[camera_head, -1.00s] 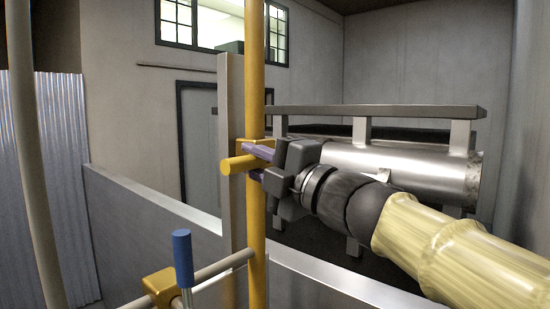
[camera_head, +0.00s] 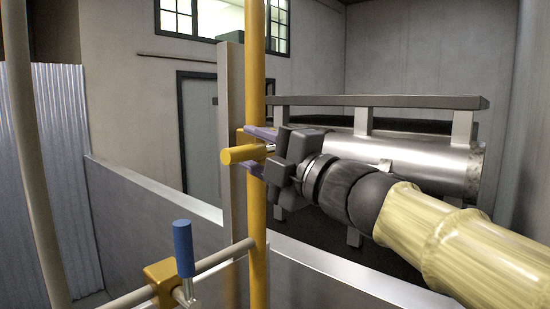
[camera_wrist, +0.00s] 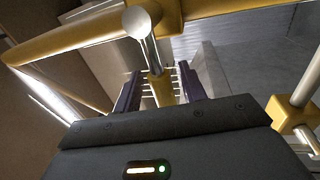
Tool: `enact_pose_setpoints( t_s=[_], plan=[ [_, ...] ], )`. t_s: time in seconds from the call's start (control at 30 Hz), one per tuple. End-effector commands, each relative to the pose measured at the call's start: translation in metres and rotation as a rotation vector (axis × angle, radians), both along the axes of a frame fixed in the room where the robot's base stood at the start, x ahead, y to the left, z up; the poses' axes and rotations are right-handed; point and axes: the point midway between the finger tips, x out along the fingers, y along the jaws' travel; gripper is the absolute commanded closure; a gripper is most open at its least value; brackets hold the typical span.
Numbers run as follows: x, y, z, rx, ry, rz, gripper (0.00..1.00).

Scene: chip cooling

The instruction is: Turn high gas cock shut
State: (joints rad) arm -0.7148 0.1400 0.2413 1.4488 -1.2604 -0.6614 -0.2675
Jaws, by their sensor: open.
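The high gas cock sits on a yellow vertical pipe (camera_head: 257,215). Its lever has a yellow grip (camera_head: 240,154) that points left, roughly level, in the head view. In the wrist view a silver rod (camera_wrist: 150,50) runs from the cock's yellow body (camera_wrist: 168,12) to the yellow grip (camera_wrist: 160,92). My gripper (camera_head: 257,150) is open, with its purple fingers above and below the lever in the head view. In the wrist view the fingers of my gripper (camera_wrist: 160,88) stand either side of the grip with gaps. The cock's body is partly hidden in the head view.
A lower cock with a blue handle (camera_head: 183,248) and yellow body (camera_head: 163,280) sits on a side pipe (camera_head: 220,257) at lower left. A pale post (camera_head: 230,110), a low grey wall (camera_head: 140,210) and a metal cylinder (camera_head: 410,168) stand behind. A pale pipe (camera_head: 25,130) rises at far left.

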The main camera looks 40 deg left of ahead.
Motion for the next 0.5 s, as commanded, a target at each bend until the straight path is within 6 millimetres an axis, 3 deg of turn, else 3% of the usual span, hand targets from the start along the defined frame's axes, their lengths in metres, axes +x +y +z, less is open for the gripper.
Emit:
enact_pose_setpoints(
  t_s=[0.17,0.5],
  plan=[
    [0.001,-0.016,-0.006,0.000,-0.001,-0.004,0.59],
    [0.003,-0.079,-0.020,0.001,-0.003,-0.007,0.59]
  ],
)
